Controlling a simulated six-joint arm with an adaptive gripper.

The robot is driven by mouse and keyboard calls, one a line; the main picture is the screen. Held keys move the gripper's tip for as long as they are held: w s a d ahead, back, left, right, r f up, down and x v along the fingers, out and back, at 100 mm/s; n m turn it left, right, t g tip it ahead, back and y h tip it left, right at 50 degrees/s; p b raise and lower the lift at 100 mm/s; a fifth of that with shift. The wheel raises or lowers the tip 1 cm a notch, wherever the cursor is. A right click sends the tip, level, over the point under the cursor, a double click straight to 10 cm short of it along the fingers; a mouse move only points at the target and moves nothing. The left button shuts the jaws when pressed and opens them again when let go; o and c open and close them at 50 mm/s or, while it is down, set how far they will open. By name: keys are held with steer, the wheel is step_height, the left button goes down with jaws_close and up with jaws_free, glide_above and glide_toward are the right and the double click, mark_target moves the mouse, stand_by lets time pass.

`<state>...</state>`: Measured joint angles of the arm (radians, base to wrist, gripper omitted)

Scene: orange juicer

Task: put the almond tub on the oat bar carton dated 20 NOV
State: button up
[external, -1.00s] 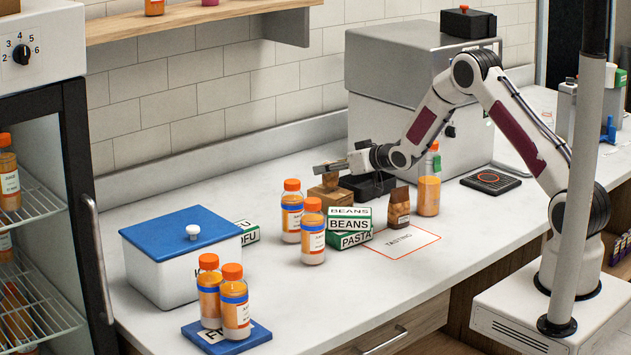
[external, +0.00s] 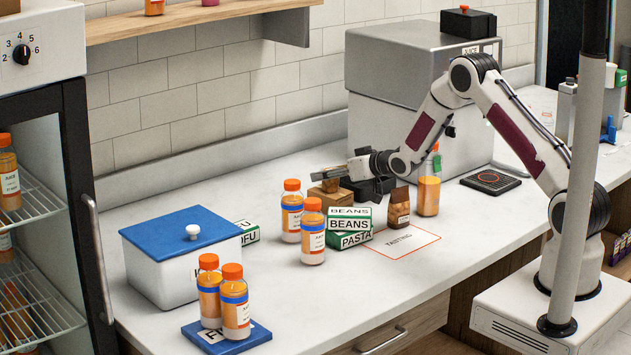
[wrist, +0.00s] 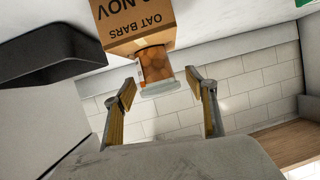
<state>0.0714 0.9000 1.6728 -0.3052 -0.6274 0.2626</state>
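The almond tub (wrist: 155,66), clear with brown almonds and a pale lid, shows upside down in the wrist view. It appears to stand upright on the cardboard oat bar carton (wrist: 140,25), with its lid towards my gripper. The carton's label reads OAT BARS and NOV; the day number is cut off by the frame. My gripper (wrist: 161,80) is open, its fingers on either side of the tub with gaps showing. In the external view my gripper (external: 328,174) is just above the carton (external: 324,199), and the tub (external: 332,186) is largely hidden by it.
Juice bottles (external: 313,232) and stacked BEANS and PASTA boxes (external: 348,228) stand in front of the carton. A brown bag (external: 399,208) and another bottle (external: 428,193) stand further right. The TASTING area (external: 405,242) is clear.

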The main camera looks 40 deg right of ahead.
steer(key=shift+r, duration=0.15)
steer(key=v, duration=1.2)
stand_by(0.4)
stand_by(0.3)
